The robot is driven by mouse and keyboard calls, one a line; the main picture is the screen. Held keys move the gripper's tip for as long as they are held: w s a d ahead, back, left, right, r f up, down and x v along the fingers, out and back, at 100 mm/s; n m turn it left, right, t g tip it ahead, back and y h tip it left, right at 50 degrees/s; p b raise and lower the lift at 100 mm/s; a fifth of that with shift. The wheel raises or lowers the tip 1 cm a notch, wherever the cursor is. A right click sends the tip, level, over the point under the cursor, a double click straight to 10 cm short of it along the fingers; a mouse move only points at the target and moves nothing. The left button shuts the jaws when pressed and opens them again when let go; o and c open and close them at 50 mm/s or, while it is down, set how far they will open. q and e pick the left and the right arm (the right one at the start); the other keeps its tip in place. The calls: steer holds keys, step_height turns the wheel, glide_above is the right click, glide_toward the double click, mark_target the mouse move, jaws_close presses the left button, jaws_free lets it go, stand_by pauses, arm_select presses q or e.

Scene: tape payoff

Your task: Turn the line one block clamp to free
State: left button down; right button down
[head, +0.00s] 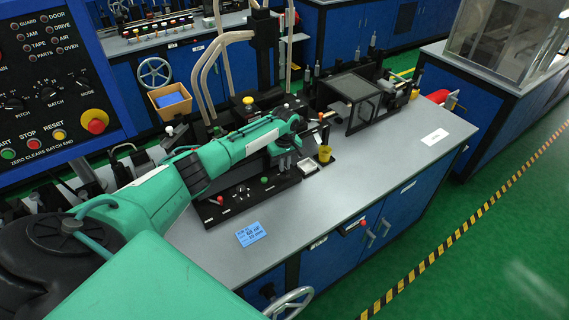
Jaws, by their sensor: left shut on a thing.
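My left arm comes in from the lower left and reaches over the black fixture (250,198) on the grey bench. My left gripper (298,126) is at the far end of that arm, above the back right part of the fixture. It is shut on a small part there, which looks like the block clamp. The fingertips and the clamp are mostly hidden by the arm and too small to make out, so the clamp's angle cannot be told. My right gripper is not in view.
A blue label card (250,234) lies on the bench top (400,160) in front of the fixture. A yellow cup (325,154) and a dark clear-sided box (355,98) stand to the right. A control panel (55,75) fills the upper left. The bench's front right is mostly clear.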

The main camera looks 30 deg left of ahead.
arm_select(q)
steer(key=m+p, duration=0.1)
steer(key=m, duration=1.1)
steer(key=shift+m, duration=2.2)
steer(key=c, duration=1.5)
jaws_free()
